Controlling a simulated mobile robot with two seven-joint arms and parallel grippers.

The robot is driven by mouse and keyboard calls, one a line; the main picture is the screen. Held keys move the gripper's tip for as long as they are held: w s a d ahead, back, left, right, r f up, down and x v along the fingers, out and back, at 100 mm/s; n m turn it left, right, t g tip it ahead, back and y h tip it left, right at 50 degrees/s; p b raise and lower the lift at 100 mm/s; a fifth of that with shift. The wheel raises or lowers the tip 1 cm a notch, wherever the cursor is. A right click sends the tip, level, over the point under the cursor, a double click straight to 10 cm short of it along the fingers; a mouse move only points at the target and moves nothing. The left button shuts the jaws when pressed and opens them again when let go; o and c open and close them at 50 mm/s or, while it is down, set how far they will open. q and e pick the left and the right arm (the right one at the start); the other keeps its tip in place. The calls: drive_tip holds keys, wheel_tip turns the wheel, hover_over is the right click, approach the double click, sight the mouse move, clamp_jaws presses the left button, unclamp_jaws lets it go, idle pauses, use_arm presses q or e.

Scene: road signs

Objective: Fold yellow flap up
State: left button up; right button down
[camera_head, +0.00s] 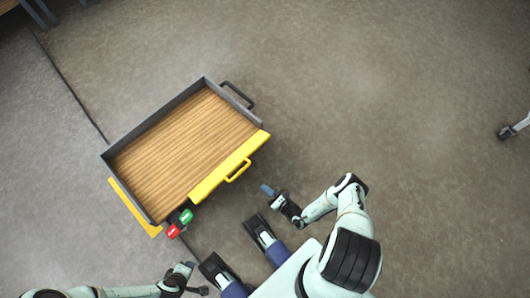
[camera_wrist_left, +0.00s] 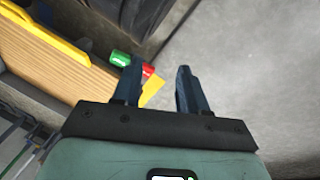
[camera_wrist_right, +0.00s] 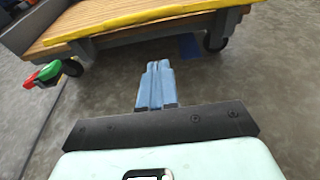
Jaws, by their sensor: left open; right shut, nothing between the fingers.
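A cart (camera_head: 180,140) with a wooden bed stands left of centre in the head view. A yellow flap (camera_head: 228,168) with a yellow handle (camera_head: 239,171) runs along its lower right side. Another yellow strip (camera_head: 135,207) runs along its lower left side. A yellow edge (camera_wrist_right: 150,18) crosses the top of the right wrist view. My right gripper (camera_head: 266,189) is shut and empty, apart from the handle and to its lower right; its fingers touch each other in the right wrist view (camera_wrist_right: 156,85). My left gripper (camera_wrist_left: 157,85) is open and empty, low in the head view.
Green (camera_head: 186,216) and red (camera_head: 173,231) parts stick out at the cart's bottom corner. A dark handle (camera_head: 238,95) is at the far right corner. Wheels (camera_wrist_right: 216,40) show under the bed. Floor to the right of the cart is clear.

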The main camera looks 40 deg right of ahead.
use_arm(q)
drive_tip(key=s+f+g+b, duration=0.2)
drive_tip(key=s+f, duration=0.2)
drive_tip(key=s, duration=0.1)
drive_tip(key=shift+a, duration=0.35)
use_arm(e)
drive_tip(key=w, duration=1)
drive_tip(key=shift+a+r, duration=0.25)
drive_tip(key=shift+a, duration=0.15)
use_arm(q)
drive_tip(key=shift+f, duration=0.1)
